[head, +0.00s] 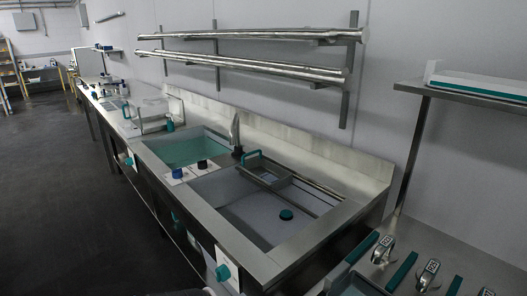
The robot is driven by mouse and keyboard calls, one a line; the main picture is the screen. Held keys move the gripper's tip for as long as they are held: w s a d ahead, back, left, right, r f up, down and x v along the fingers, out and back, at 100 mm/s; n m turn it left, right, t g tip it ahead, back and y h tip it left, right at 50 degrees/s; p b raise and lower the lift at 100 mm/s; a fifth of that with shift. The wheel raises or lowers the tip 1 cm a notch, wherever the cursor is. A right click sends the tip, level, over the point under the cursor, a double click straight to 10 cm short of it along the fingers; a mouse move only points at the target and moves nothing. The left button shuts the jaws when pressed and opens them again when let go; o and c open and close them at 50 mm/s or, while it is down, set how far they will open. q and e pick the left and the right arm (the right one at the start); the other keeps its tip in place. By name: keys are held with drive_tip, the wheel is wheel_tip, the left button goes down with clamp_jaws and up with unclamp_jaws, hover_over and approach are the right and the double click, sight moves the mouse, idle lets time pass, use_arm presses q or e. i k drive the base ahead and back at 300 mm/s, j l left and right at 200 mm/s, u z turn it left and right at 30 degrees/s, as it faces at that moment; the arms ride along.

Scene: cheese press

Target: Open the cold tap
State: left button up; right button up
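A steel sink unit stands along the wall with two basins. A tall metal spout (235,131) rises behind them. A blue knob (177,173) and a darker knob (202,164) sit side by side on the ledge between the basins. Teal knobs are on the front panel, one on a white plate (222,272) near the bottom and another (128,161) further back. No label tells me which is the cold tap. Neither of my grippers shows clearly in the head view.
The far basin (190,150) looks teal inside. The near basin (262,212) holds a dark teal round piece (286,214) and a frame with a teal handle lies across it. Teal-handled tools lie at lower right. Dark floor (70,210) is clear at left.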

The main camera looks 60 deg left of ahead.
sight(177, 173)
drive_tip(key=j+u, duration=0.1)
drive_tip(key=u, duration=0.25)
drive_tip(key=j+u, duration=0.15)
drive_tip(key=u, duration=0.2)
drive_tip(key=j+u, duration=0.15)
drive_tip(key=u, duration=0.2)
drive_tip(key=j+u, duration=0.2)
drive_tip(key=j, duration=0.2)
drive_tip(key=i+j+u, duration=0.15)
drive_tip(key=j, duration=0.2)
drive_tip(key=j+u, duration=0.2)
drive_tip(key=j, duration=0.15)
drive_tip(key=i+j+u, duration=0.15)
drive_tip(key=j, duration=0.2)
drive_tip(key=i+j+u, duration=0.2)
drive_tip(key=j, duration=0.15)
drive_tip(key=i+j, duration=0.15)
drive_tip(key=j, duration=0.2)
drive_tip(key=i+j, duration=0.15)
drive_tip(key=j, duration=0.2)
drive_tip(key=i+j, duration=0.2)
drive_tip(key=j, duration=0.15)
drive_tip(key=i+j, duration=0.15)
drive_tip(key=j, duration=0.2)
drive_tip(key=i+j, duration=0.15)
drive_tip(key=j, duration=0.2)
drive_tip(key=u, duration=0.05)
